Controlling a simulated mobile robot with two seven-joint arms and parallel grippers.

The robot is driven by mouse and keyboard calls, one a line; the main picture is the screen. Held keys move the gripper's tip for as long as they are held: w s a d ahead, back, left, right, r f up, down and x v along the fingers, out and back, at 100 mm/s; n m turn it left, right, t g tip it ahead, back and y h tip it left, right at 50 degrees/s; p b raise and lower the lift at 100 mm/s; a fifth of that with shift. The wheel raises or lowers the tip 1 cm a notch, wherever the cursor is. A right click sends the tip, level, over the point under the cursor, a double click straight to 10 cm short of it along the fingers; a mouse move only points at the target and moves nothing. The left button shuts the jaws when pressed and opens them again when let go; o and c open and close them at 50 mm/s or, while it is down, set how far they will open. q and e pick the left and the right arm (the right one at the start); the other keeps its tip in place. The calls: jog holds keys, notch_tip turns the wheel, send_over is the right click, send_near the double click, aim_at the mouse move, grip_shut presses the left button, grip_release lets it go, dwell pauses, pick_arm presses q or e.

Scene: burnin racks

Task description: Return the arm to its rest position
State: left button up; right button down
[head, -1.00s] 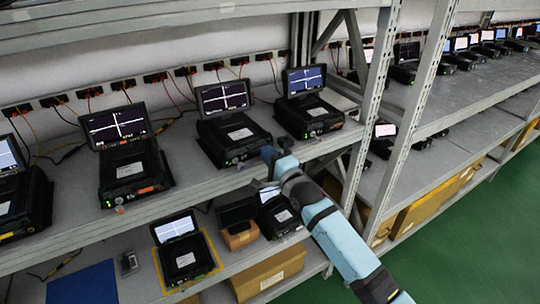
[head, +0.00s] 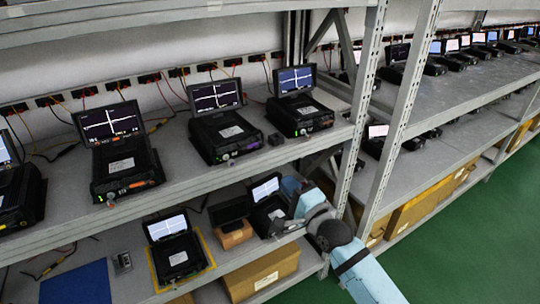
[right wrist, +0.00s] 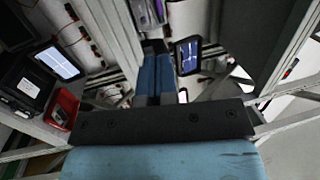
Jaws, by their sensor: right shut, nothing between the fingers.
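My right arm comes in from the lower right in the head view, light blue with a dark elbow joint. Its forearm is beside the shelf post, at the front edge of the lower shelf (head: 130,246). My right gripper shows in the wrist view (right wrist: 154,58) with its two blue fingers together and nothing between them. In the head view its fingers are hard to make out behind the forearm. My left gripper is not in view.
Burn-in units with lit screens (head: 124,168) stand on the upper shelf (head: 60,215). A small dark block (head: 276,139) sits there near the front edge. The upright post (head: 362,110) is close to my arm. Cardboard boxes (head: 262,273) are below. Green floor (head: 450,250) is clear at right.

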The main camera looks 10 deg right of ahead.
jog(key=s+d+f+n+g+h+p, duration=0.1)
jog(key=s+d+f+n+g+h, duration=0.1)
jog(key=s+f+n, duration=0.6)
jog(key=s+d+f+n+g+h+p, duration=0.2)
jog(key=s+f+n+g, duration=0.3)
jog(key=s+f, duration=1)
jog(key=s+n+h, duration=0.1)
jog(key=s+n, duration=0.2)
jog(key=s, duration=0.3)
jog(key=shift+d, duration=0.4)
jog(key=shift+f, duration=0.1)
jog(key=c, duration=1.8)
grip_release()
jog(key=shift+c, duration=0.2)
